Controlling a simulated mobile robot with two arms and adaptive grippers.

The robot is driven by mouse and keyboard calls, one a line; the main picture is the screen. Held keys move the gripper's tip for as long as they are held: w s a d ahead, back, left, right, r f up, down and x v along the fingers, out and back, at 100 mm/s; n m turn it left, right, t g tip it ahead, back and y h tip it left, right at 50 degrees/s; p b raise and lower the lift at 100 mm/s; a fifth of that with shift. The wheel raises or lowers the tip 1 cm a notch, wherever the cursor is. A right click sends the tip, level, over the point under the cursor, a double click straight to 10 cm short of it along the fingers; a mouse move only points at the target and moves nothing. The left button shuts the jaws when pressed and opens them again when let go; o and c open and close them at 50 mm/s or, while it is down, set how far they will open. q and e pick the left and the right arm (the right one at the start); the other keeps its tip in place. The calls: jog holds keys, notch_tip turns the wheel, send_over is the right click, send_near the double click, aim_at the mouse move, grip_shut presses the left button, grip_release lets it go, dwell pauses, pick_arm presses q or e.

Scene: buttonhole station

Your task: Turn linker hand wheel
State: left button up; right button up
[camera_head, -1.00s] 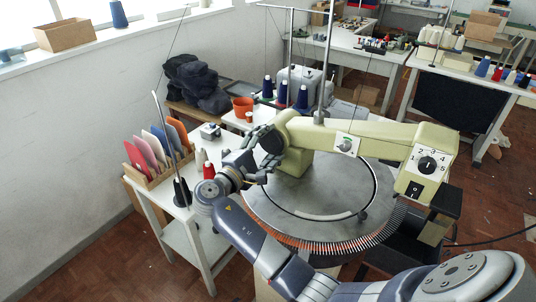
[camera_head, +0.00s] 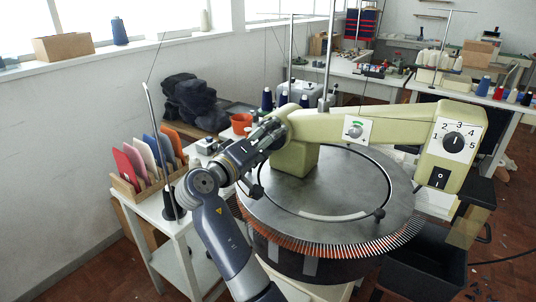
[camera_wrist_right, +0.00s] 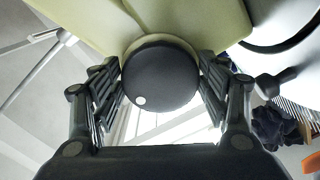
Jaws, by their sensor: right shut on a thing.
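The linker is a pale green machine arm (camera_head: 385,126) over a round grey dial plate (camera_head: 320,190) ringed with copper-coloured points. Its hand wheel (camera_wrist_right: 160,78) is a black round knob with a white dot, at the end of the green housing. My right gripper (camera_wrist_right: 161,65) has one finger on each side of the wheel and is shut on it. The white dot sits at the wheel's lower left in the right wrist view. In the head view my right gripper (camera_head: 268,133) reaches the housing's left end and mostly hides the wheel. My left gripper is not in view.
A white side table (camera_head: 165,225) with a rack of coloured cards (camera_head: 150,160) stands left of the machine. A thin upright rod (camera_head: 158,150) is close to my right arm. An orange pot (camera_head: 241,123) and thread cones stand behind. A numbered selector (camera_head: 453,141) is on the machine's right.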

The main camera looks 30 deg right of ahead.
jog(key=shift+f+m+b, duration=0.3)
jog(key=shift+m+b, duration=1.1)
jog(key=shift+b, duration=0.1)
jog(key=o, duration=1.1)
jog(key=shift+c, duration=0.2)
jog(key=shift+r, duration=0.1)
